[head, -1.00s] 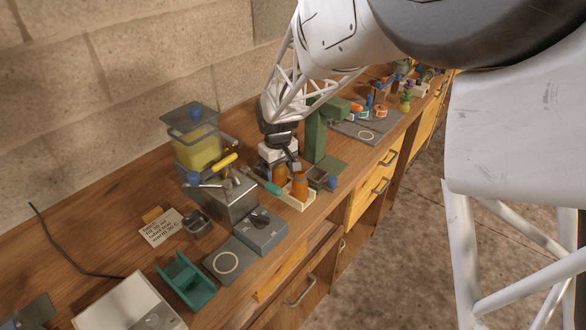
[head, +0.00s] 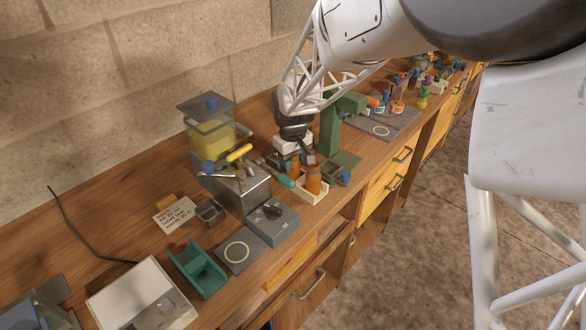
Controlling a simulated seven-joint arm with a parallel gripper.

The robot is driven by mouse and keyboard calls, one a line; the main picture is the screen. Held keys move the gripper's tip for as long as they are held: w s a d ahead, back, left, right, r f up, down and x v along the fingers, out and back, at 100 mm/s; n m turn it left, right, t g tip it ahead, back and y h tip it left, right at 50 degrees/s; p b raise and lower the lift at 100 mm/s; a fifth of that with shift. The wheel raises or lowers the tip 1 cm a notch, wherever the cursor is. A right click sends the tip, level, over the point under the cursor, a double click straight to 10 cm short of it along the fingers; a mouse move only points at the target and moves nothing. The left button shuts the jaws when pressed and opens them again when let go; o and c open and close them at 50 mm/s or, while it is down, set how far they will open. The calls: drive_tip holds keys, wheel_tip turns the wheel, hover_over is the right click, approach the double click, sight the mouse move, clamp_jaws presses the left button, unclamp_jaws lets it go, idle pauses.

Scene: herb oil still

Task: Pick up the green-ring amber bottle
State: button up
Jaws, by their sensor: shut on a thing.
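Two amber bottles stand close together at the white rack: a left one (head: 293,171) and a right one (head: 313,181). The rings on them are too small to make out, so I cannot tell which is the green-ring one. My gripper (head: 308,160) points down at the bottle tops and is shut on an amber bottle, seemingly the right one. The fingertips partly hide the tops. I cannot tell whether the held bottle is clear of the rack (head: 317,195).
A green press-like stand (head: 330,130) rises just right of my gripper. A metal box (head: 243,190) with a yellow-handled tool (head: 239,153) and a teal-handled tool (head: 285,180) is to the left. A grey knob unit (head: 272,222) sits in front.

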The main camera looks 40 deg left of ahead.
drive_tip(key=shift+r, duration=0.3)
drive_tip(key=shift+r, duration=4.55)
drive_tip(key=shift+r, duration=0.15)
drive_tip(key=w+d, duration=0.6)
drive_tip(key=w, duration=0.3)
drive_tip(key=shift+d, duration=0.25)
drive_tip(key=shift+f, duration=2.05)
